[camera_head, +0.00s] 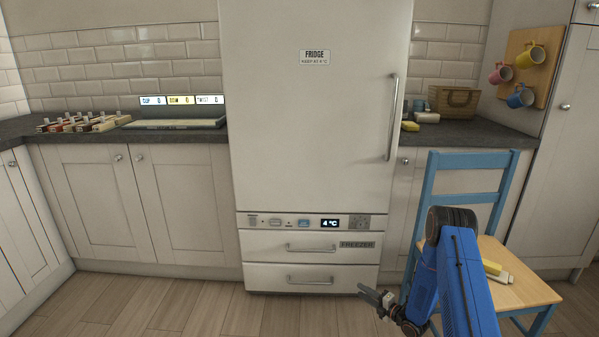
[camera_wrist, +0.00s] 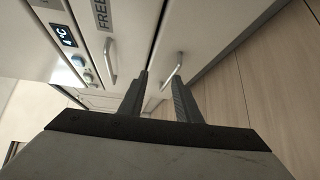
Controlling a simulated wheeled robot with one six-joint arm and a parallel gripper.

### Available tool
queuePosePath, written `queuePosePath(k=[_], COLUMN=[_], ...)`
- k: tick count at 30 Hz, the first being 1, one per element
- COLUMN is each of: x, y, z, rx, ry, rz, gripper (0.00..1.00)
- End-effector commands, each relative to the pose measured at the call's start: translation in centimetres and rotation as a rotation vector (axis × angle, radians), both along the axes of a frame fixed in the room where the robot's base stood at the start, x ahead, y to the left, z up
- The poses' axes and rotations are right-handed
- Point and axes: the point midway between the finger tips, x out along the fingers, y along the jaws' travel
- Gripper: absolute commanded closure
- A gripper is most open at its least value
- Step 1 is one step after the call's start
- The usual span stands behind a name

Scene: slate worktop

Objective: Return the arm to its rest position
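My blue arm (camera_head: 455,280) reaches in from the lower right of the head view, in front of the blue chair. My gripper (camera_head: 366,291) is at its end, low in front of the freezer drawers and above the floor. In the wrist view, the two fingers of my gripper (camera_wrist: 160,95) stand apart with nothing between them. The lower drawer handle (camera_wrist: 172,70) shows beyond the fingers, apart from them as far as I can tell.
A blue chair (camera_head: 470,160) with a wooden seat stands at the right, close to my arm; a yellow and white item (camera_head: 497,271) lies on it. The fridge (camera_head: 310,130) and its freezer drawers (camera_head: 310,246) are shut. Open floor (camera_head: 150,308) lies to the left.

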Motion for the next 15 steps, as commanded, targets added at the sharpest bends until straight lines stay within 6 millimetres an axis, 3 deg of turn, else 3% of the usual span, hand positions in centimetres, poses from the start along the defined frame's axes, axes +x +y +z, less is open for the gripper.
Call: queuePosePath(k=[1,6,15], x=[0.7,2.5,4.0], y=[-0.1,-0.9,-2.4], z=[1.6,6.0,14.0], rx=[-0.01,-0.031,-0.038], ry=[0.019,0.101,0.239], rz=[-0.014,-0.077,-0.213], gripper=[0.7,0.7,0.7])
